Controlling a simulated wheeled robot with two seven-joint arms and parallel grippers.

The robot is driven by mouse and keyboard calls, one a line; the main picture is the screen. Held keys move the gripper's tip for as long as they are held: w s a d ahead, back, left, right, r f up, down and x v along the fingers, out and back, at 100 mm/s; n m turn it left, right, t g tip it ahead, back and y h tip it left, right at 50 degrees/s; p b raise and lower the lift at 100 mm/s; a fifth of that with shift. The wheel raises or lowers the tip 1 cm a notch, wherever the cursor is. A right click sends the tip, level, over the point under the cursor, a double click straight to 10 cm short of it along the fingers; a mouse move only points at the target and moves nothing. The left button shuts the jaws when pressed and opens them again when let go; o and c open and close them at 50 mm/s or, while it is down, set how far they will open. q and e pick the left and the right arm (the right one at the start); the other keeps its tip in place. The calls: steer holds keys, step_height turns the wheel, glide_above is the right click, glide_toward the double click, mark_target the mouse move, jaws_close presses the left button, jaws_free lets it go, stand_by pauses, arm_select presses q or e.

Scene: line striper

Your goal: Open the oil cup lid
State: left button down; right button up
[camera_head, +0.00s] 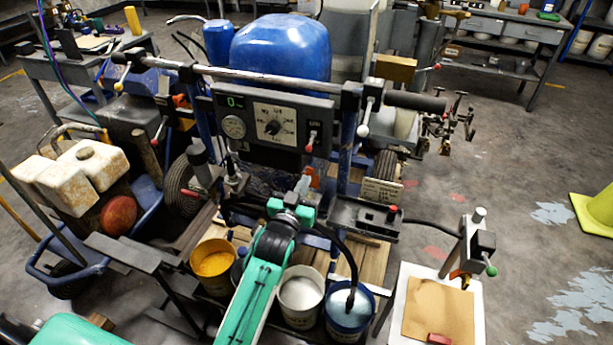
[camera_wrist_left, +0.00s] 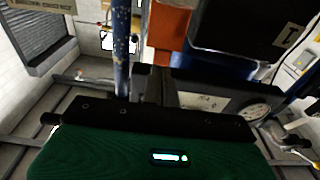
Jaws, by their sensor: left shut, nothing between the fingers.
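My left gripper (camera_head: 303,186) is at the front of the line striper, just below its grey control panel (camera_head: 272,127). Its fingers are shut and hold nothing. In the left wrist view the gripper (camera_wrist_left: 168,84) points at the machine's frame, near an orange-brown part (camera_wrist_left: 168,32) and a worn blue post (camera_wrist_left: 121,45). I cannot pick out the oil cup or its lid with certainty in either view; the gripper and frame may hide it. My right gripper is not in view.
A big blue tank (camera_head: 282,48) tops the machine, with a handlebar (camera_head: 250,78) in front. Below stand a yellow paint bucket (camera_head: 212,266), a white bucket (camera_head: 301,298) and a blue bucket (camera_head: 348,315). A black tray (camera_head: 350,217) juts out right of the gripper.

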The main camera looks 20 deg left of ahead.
mark_target(310, 168)
arm_select(q)
steer(key=shift+w+r, duration=0.1)
steer(key=shift+w, duration=1)
steer(key=w+r+g+p, duration=0.1)
steer(key=p, duration=0.3)
steer(key=shift+p, duration=0.4)
steer(key=shift+w, duration=0.15)
steer(key=shift+w+f, duration=0.15)
steer(key=shift+w, duration=0.25)
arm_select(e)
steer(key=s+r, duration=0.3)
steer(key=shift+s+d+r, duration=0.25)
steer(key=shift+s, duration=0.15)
arm_select(q)
steer(key=shift+s+g+p, duration=0.1)
steer(key=shift+g+p, duration=0.2)
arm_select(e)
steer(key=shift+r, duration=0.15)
